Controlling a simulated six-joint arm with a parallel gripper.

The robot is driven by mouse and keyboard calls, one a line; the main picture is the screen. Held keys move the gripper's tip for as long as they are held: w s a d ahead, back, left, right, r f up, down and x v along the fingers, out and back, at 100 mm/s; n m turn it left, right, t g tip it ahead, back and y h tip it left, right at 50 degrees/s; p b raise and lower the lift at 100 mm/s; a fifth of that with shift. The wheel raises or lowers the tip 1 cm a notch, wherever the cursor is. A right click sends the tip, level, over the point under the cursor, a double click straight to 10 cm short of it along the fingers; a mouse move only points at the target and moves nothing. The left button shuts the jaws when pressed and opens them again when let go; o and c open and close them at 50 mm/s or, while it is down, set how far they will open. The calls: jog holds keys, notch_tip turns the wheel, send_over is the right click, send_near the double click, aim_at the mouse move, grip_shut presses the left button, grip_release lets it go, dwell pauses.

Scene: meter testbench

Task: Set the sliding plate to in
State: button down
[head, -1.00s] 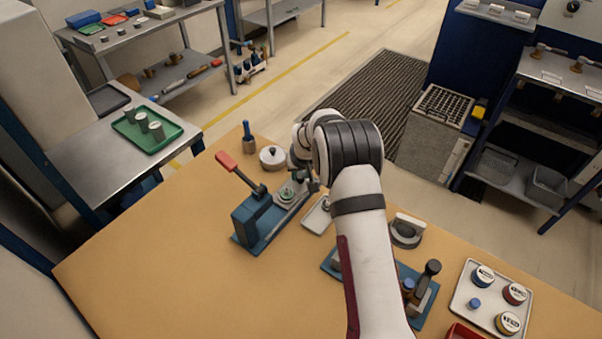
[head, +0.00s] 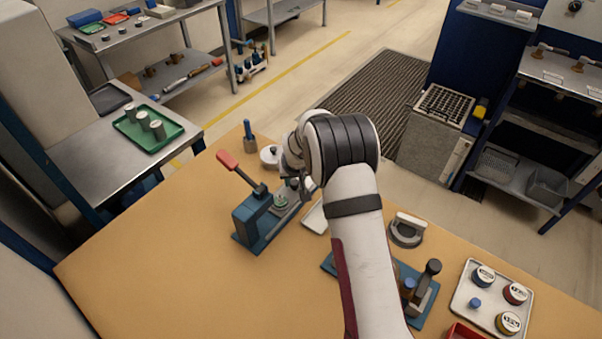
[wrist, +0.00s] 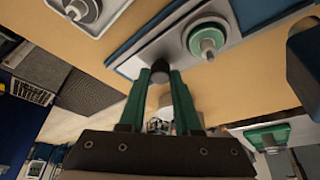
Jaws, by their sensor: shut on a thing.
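The blue press (head: 250,222) with a red-tipped lever (head: 240,172) stands left of my arm on the bench. Its grey sliding plate (wrist: 150,52) lies on the blue base and carries a round holder with a green part (head: 280,200), also in the wrist view (wrist: 207,40). The holder is just outside the press body, on the side toward my gripper (wrist: 161,82). My gripper's green fingers are shut on the dark knob (wrist: 160,68) at the plate's outer end. In the head view the wrist partly hides the fingers and knob.
A small pale tray (head: 315,218) lies close beside the press base. A round lidded weight (head: 269,157) and a blue-handled tool (head: 249,138) stand behind it. A grey handled block (head: 406,230) and a white tray of tins (head: 468,300) are at the right. The front-left bench is clear.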

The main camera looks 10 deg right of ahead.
jog(key=shift+s+a, duration=0.6)
jog(key=c, duration=0.6)
grip_release()
jog(key=shift+r, duration=0.15)
jog(key=v, duration=1.5)
jog(key=shift+s+r, duration=0.25)
